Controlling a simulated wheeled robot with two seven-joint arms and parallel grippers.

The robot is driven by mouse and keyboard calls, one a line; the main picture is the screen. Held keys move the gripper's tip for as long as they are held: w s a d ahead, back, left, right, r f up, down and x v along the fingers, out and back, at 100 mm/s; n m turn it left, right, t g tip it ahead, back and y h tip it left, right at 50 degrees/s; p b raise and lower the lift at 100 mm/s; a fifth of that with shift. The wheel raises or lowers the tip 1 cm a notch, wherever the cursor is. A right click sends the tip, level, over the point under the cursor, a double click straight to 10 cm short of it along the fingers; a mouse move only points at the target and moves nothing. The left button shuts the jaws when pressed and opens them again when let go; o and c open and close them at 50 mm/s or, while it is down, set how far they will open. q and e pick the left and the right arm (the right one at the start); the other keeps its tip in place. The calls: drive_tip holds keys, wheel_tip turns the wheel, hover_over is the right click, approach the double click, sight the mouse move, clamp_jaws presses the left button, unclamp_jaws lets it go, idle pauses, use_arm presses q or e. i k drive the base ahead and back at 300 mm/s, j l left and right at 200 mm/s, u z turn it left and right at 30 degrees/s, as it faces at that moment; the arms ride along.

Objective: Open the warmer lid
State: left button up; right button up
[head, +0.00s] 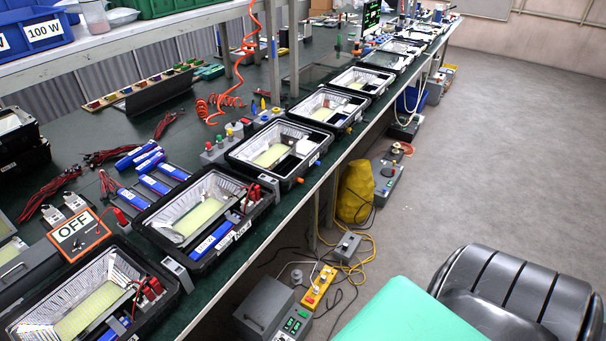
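Neither of my grippers shows in the head view. No thing is clearly marked as the warmer, and I cannot tell which one it is. A grey box (28,268) with a handle stands at the left edge of the bench, partly cut off by the frame; its top looks shut.
Open black floodlight housings (205,215) stand in a row along the dark green bench (120,130). An orange-framed OFF sign (78,236) stands at left. A black chair (510,290) and a green surface (405,312) fill the lower right. The grey floor (500,150) at right is clear.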

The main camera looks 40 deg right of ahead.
sight(260, 313)
drive_tip(key=z, duration=0.9)
